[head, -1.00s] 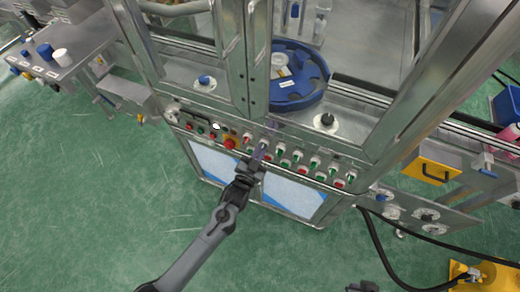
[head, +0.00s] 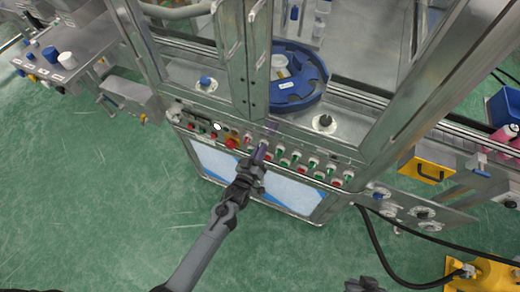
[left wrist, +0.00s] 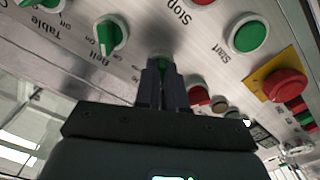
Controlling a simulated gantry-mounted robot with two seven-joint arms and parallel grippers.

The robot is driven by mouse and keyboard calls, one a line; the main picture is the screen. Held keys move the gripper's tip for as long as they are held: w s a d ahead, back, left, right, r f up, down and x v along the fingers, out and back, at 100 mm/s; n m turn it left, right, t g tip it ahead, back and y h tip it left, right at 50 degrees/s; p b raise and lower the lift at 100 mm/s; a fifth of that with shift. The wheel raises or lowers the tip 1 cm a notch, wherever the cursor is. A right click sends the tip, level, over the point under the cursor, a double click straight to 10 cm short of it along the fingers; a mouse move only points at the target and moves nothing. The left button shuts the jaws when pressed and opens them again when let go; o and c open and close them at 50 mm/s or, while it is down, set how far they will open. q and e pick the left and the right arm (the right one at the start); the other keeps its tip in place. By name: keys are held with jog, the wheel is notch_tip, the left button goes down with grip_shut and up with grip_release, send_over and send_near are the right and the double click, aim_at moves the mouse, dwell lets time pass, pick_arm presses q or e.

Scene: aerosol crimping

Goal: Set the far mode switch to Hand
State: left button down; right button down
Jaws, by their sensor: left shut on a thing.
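My left gripper (head: 262,151) reaches the sloped control panel (head: 318,160) of the machine from below. In the left wrist view its fingertips (left wrist: 164,72) are shut on a switch knob with a bit of green (left wrist: 160,62) showing between them. The fingers hide most of this knob, so its setting and label cannot be read. Beside it are a green switch labelled Belt (left wrist: 110,36) and another green switch (left wrist: 45,4) near the word Table. My right gripper (head: 364,285) shows only as a dark piece at the bottom edge.
A red button on a yellow plate (left wrist: 283,85) and a green Start button (left wrist: 247,35) sit near the held knob. Several other switches line the panel. A blue round feeder (head: 298,88) stands behind the frame posts. Open green floor lies in front.

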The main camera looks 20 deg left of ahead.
pick_arm(q)
jog(key=shift+n, duration=0.4)
jog(key=c, duration=1.2)
grip_release()
jog(key=shift+s, duration=0.1)
jog(key=s+p, duration=0.1)
jog(key=s, duration=0.9)
jog(key=shift+s+a, duration=0.15)
jog(key=shift+s, duration=0.2)
